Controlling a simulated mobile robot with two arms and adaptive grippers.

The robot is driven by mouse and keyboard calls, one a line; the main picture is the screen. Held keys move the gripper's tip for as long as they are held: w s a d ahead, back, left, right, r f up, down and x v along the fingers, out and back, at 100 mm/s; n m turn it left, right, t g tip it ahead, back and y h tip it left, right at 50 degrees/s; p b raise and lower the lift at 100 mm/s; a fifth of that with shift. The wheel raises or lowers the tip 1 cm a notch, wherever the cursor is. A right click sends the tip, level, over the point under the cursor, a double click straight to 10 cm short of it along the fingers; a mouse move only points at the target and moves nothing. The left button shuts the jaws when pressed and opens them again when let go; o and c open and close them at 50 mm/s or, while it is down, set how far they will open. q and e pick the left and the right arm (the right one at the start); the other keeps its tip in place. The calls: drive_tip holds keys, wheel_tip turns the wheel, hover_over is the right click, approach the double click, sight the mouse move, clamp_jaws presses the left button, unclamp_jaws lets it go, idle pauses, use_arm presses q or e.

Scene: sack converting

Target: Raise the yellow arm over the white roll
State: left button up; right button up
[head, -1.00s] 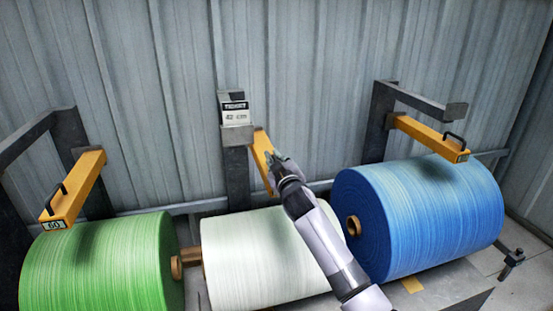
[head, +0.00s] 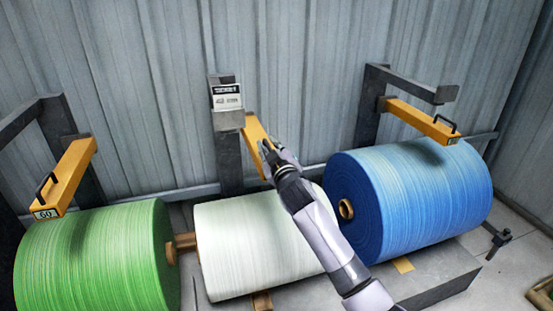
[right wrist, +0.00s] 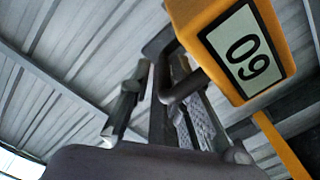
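The white roll (head: 258,250) lies between the green and blue rolls. The yellow arm (head: 256,132) over it hangs from the middle post, its lower end largely behind my right gripper. My right gripper (head: 268,150) is up at this arm. In the right wrist view, the arm's end (right wrist: 215,25) carries a label reading 60, and its dark handle (right wrist: 182,84) lies between the fingers of my right gripper (right wrist: 163,72). Whether the fingers press on the handle is unclear. My left gripper is out of view.
The green roll (head: 95,262) and blue roll (head: 420,205) flank the white one. Each has its own yellow arm above, at left (head: 66,178) and at right (head: 420,118). A label box (head: 227,98) sits on the middle post. A corrugated wall stands close behind.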

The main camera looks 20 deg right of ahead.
drive_tip(key=s, duration=0.8)
drive_tip(key=shift+s+d, duration=0.15)
drive_tip(key=shift+s, duration=0.15)
drive_tip(key=shift+r, duration=0.1)
